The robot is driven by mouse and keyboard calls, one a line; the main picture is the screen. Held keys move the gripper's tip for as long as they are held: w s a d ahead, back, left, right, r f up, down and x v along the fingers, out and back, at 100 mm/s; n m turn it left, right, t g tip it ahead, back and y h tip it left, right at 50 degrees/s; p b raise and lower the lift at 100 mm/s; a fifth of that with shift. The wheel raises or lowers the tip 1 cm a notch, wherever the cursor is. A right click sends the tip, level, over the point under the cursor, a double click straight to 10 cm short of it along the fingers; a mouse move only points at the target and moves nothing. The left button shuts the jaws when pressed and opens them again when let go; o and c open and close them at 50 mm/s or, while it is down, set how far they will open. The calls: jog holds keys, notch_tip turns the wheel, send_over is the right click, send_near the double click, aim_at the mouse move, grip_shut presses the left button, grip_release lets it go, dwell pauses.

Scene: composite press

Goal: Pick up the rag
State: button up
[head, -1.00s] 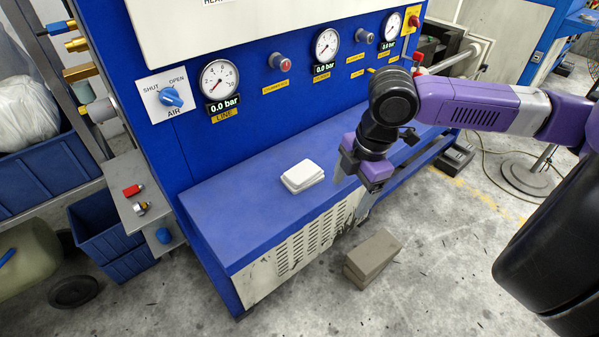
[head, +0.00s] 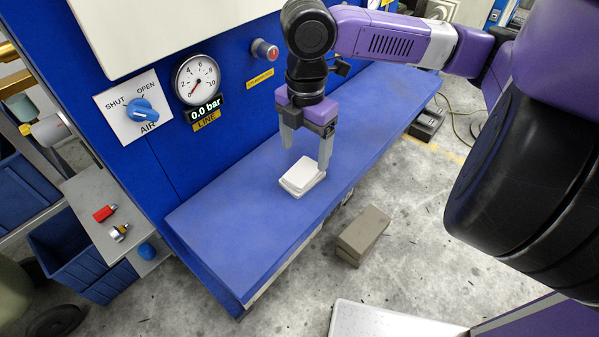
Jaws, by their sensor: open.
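The rag (head: 301,177) is a folded white cloth, lying flat in a small stack on the blue ledge (head: 225,220) of the press. My gripper (head: 306,148) points down above and just behind the rag, with its two grey fingers spread apart and nothing between them. The right fingertip comes close to the rag's far right corner in the picture. I cannot tell whether it touches.
The blue press panel with a gauge (head: 197,80) and an air knob (head: 141,110) rises behind the ledge. A grey-brown block (head: 363,235) lies on the floor in front. A small side shelf (head: 105,215) holds red and metal fittings. The ledge around the rag is bare.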

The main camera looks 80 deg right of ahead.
aim_at(303, 171)
jog(key=shift+w+a+f, duration=0.1)
jog(key=shift+a+f, duration=0.05)
jog(key=shift+f, duration=1.2)
jog(key=shift+a+f, duration=0.1)
jog(key=shift+f, duration=1.25)
jog(key=c, duration=1.5)
jog(key=shift+o, duration=0.2)
jog(key=shift+r, duration=0.1)
notch_tip(303, 171, up, 20)
jog(key=p, duration=0.2)
jog(key=shift+p, duration=0.4)
